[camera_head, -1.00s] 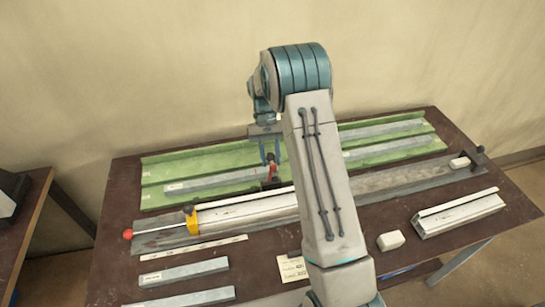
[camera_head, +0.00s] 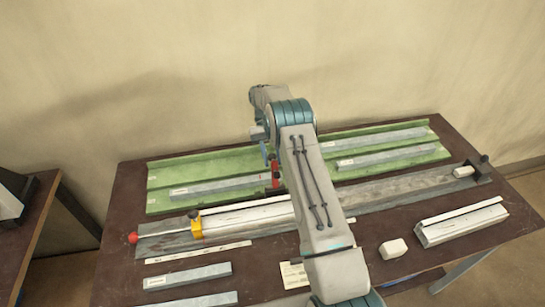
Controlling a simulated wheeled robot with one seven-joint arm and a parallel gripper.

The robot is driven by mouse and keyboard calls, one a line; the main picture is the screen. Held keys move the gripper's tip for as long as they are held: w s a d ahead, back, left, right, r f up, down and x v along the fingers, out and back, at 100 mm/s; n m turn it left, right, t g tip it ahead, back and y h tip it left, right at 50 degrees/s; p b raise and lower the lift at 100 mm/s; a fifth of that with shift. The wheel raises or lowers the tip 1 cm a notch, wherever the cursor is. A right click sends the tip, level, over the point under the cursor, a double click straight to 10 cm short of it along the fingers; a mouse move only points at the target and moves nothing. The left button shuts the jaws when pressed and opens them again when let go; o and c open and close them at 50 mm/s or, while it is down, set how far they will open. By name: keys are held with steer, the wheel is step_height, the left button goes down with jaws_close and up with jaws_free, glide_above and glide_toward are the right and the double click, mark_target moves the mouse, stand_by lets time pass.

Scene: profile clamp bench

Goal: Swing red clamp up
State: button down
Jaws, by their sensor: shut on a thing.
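The red clamp (camera_head: 275,170) stands at the back edge of the grey bench fixture, just left of my forearm. Its red part looks upright and its dark base sits near the white profile (camera_head: 248,217). My gripper (camera_head: 265,156) is at the upper part of the red clamp and is shut on it. My wrist and forearm hide part of the gripper and the right side of the clamp, so the exact contact is hard to see.
A yellow clamp (camera_head: 196,225) with a red ball knob (camera_head: 132,238) is at the profile's left end. Green trays (camera_head: 160,185) with grey bars lie behind. Loose bars (camera_head: 187,277), a white block (camera_head: 393,249) and another profile (camera_head: 461,224) lie in front and at right.

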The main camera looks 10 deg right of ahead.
steer(key=shift+a+f, duration=0.1)
steer(key=shift+f, duration=0.1)
steer(key=c, duration=1.2)
jaws_free()
steer(key=shift+r, duration=0.15)
